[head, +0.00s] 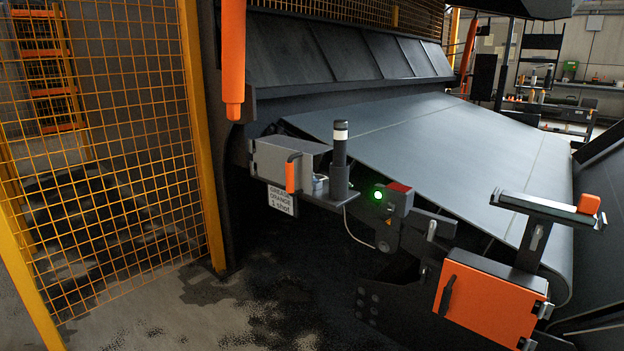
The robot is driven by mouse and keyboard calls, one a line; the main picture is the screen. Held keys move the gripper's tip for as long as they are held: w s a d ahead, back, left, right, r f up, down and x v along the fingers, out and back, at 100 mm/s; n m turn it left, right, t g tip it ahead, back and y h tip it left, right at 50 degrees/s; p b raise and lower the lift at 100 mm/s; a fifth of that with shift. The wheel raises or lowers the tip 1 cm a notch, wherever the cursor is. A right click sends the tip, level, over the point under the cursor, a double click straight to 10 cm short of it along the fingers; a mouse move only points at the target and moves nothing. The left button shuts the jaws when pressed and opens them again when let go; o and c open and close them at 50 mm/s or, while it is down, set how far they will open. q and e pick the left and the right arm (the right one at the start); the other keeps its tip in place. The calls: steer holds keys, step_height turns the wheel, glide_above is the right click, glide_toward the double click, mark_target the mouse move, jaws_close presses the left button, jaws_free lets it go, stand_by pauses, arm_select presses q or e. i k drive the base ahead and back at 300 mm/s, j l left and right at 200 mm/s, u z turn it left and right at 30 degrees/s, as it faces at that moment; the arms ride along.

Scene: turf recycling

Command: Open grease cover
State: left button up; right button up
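The grease cover (280,158) looks like a grey metal box cover at the left side of the conveyor belt. An upright orange handle (291,173) is on its front. The cover appears shut, and nothing inside it shows. A white label (281,200) reading "GREASE" and "1 shot" hangs below it. A small metal fitting (320,185) sits just right of the handle, on a narrow bracket. Neither of my grippers is in view.
A black post with a white band (340,150) stands right of the cover. A box with a green light (394,198) and an orange cabinet (488,300) are further right. Yellow mesh fencing (100,140) is at left. The floor (200,305) in front is stained but clear.

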mark_target(283, 160)
steer(key=i+l+u, duration=0.15)
steer(key=l, duration=0.2)
steer(key=i+l+u, duration=0.15)
steer(key=l, duration=0.25)
steer(key=i+l+u, duration=0.15)
steer(key=l, duration=0.25)
steer(key=i+l+u, duration=0.1)
steer(key=i+l, duration=0.15)
steer(key=l, duration=0.15)
steer(key=i+l+u, duration=0.15)
steer(key=l, duration=0.3)
steer(key=i+l+u, duration=0.15)
steer(key=l, duration=0.25)
steer(key=l+u, duration=0.15)
steer(key=l, duration=0.3)
